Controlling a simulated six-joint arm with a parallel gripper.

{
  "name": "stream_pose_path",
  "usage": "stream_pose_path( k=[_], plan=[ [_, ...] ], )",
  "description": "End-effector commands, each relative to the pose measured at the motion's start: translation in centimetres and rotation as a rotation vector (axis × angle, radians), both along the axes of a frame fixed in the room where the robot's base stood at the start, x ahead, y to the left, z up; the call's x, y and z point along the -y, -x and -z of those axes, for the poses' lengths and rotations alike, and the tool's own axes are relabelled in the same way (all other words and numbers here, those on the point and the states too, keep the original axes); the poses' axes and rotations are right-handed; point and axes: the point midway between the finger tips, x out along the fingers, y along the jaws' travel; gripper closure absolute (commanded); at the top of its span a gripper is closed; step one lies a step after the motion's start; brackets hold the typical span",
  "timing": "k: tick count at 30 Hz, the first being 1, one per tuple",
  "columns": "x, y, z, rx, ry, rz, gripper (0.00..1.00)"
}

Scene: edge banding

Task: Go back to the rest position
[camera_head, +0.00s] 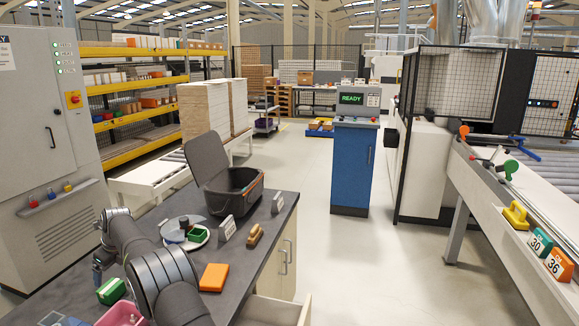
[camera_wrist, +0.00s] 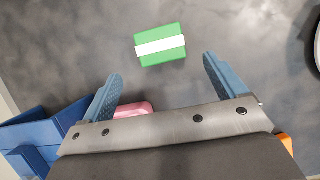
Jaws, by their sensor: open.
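My gripper (camera_wrist: 162,68) is open and empty, with its two blue fingers spread in the wrist view. A green block with a white band (camera_wrist: 160,45) lies on the dark worktop (camera_wrist: 240,30), ahead of the fingertips and apart from them. The same green block shows at the lower left of the head view (camera_head: 111,291). My arm stretches over the left part of the worktop in the head view, and the gripper is mostly hidden behind it there.
A pink bin (camera_head: 122,314) and a blue bin (camera_wrist: 55,130) stand near the gripper. An orange block (camera_head: 213,277) lies right of my arm. Farther along are a round dish (camera_head: 205,238), a wooden-handled brush (camera_head: 254,236) and an open black case (camera_head: 243,203). A drawer (camera_head: 275,311) stands open.

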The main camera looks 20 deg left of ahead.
Motion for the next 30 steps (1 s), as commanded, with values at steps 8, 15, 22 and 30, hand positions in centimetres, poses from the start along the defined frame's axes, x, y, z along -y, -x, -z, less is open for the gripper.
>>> stream_pose_path(
  k=[8, 15, 22, 30],
  plan=[
    [-1.9, 0.0, 4.5, 0.001, 0.000, -0.002, 0.11],
    [-3.1, 0.0, 7.6, 0.001, -0.001, -0.001, 0.11],
    [-2.7, -0.3, 2.5, 0.002, -0.004, 0.002, 0.11],
    [0.5, -2.1, 0.5, 0.001, -0.003, 0.002, 0.11]
  ],
)
